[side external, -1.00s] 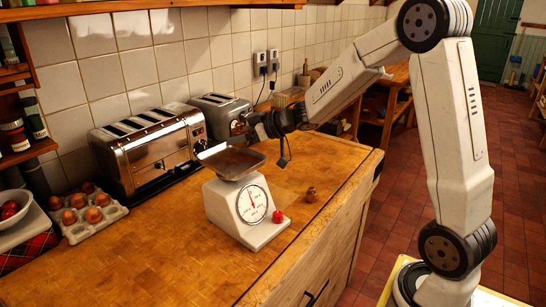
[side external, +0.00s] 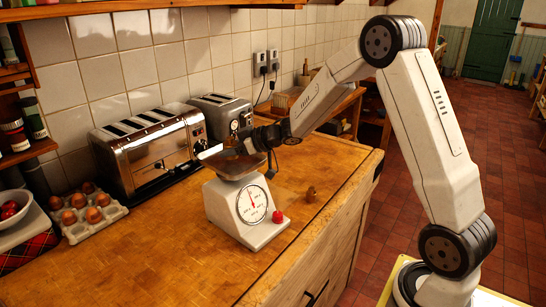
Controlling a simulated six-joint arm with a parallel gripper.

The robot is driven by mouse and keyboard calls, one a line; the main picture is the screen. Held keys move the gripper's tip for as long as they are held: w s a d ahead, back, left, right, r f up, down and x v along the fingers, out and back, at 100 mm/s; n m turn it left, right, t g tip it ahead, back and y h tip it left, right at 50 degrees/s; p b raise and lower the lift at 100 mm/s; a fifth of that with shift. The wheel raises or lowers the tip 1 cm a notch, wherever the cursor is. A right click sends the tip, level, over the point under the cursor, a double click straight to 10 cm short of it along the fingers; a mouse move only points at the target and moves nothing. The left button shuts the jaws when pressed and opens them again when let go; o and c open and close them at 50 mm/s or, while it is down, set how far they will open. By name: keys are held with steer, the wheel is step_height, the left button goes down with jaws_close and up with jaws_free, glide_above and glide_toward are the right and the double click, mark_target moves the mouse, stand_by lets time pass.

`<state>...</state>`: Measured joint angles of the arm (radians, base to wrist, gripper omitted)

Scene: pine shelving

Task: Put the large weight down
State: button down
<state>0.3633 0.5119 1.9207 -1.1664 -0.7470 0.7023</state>
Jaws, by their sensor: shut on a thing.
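My gripper (side external: 243,147) is low over the pan of the white kitchen scale (side external: 222,210), at the left end of my outstretched arm. It is shut on the large weight, which is small, dark and mostly hidden by the fingers. I cannot tell whether the weight touches the pan. The scale's metal pan (side external: 234,170) sits on top of the white body, with a round dial (side external: 252,204) facing front.
A small red round thing (side external: 277,216) is at the scale's front right. A chrome toaster (side external: 150,150) and a second appliance (side external: 221,115) stand behind, along the tiled wall. An egg tray (side external: 90,217) is at left. The wooden counter (side external: 150,265) is clear in front.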

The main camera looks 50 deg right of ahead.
mark_target(232, 158)
steer(key=shift+f, duration=1.3)
steer(key=shift+c, duration=0.2)
jaws_free()
steer(key=shift+f, duration=0.1)
steer(key=shift+f, duration=0.15)
steer(key=shift+v, duration=3.9)
steer(key=shift+o, duration=0.2)
steer(key=shift+a, duration=0.1)
